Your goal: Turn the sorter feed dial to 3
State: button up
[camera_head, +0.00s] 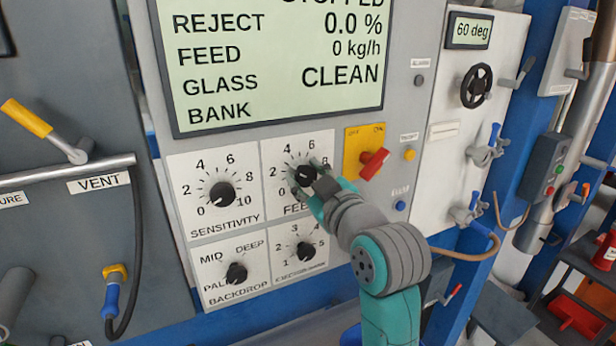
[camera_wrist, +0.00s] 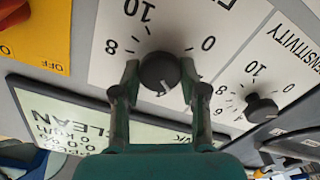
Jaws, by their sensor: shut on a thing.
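The feed dial (camera_head: 305,174) is a round black knob on a white plate in the middle of the grey panel. Its scale shows 4 and 6 above it, 2 and 0 at its left. My gripper (camera_head: 307,183) reaches it from the lower right and covers part of the plate. In the wrist view, turned nearly upside down, the gripper (camera_wrist: 159,75) has a finger on each side of the feed dial (camera_wrist: 159,72), closed on it. The knob's white mark points down the picture, between the fingers; the number there is hidden.
The sensitivity dial (camera_head: 222,193) is at the left, the backdrop dial (camera_head: 236,273) and another dial (camera_head: 306,251) below. A red switch handle (camera_head: 374,163) on a yellow plate is close at the right. The display (camera_head: 277,60) above reads feed 0 kg/h.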

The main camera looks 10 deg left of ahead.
jog(key=o, duration=1.1)
jog(key=v, duration=1.2)
